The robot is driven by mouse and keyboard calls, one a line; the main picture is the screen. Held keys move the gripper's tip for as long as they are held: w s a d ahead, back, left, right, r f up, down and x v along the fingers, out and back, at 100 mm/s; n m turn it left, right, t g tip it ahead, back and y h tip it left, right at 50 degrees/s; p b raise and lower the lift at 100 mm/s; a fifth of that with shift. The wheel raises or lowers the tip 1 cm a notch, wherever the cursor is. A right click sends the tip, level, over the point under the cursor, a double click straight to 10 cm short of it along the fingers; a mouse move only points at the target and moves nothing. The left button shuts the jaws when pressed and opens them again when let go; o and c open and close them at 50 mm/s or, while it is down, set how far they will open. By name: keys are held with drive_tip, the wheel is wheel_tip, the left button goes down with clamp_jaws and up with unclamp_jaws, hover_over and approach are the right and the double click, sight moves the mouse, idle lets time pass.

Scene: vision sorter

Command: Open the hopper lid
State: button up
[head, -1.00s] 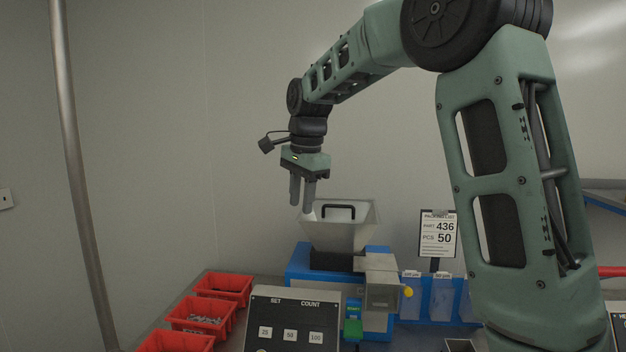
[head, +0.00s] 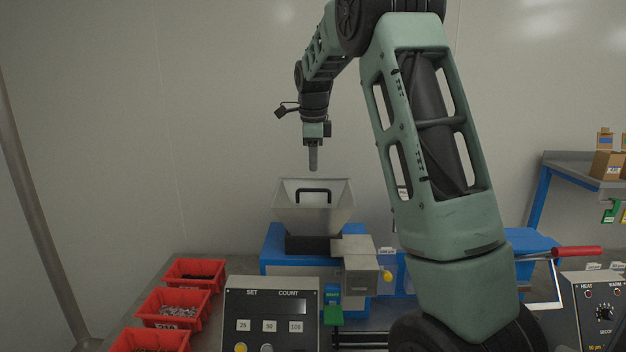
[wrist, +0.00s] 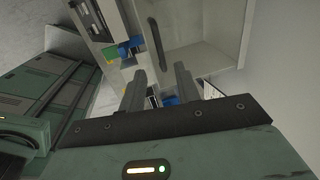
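The hopper (head: 340,215) is a pale grey funnel on the blue sorter machine (head: 273,250). Its lid (head: 290,190) has a black bar handle (head: 314,191) and looks closed in the head view. My gripper (head: 313,168) points down just above the hopper's back part, apart from the handle. In the wrist view the two fingers (wrist: 160,85) are spaced apart with nothing between them.
Red bins (head: 172,308) with small parts stand at the left. A control box (head: 270,312) with count buttons stands in front. A green start switch (head: 332,292) sits beside it. A shelf with boxes (head: 608,164) stands at the far right.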

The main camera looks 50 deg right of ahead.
sight(313, 190)
drive_tip(key=f, duration=0.2)
drive_tip(key=f+p, duration=0.1)
drive_tip(key=f, duration=0.2)
drive_tip(key=w+d+f, duration=0.1)
drive_tip(key=f, duration=0.1)
drive_tip(key=shift+f+p, duration=0.3)
clamp_jaws()
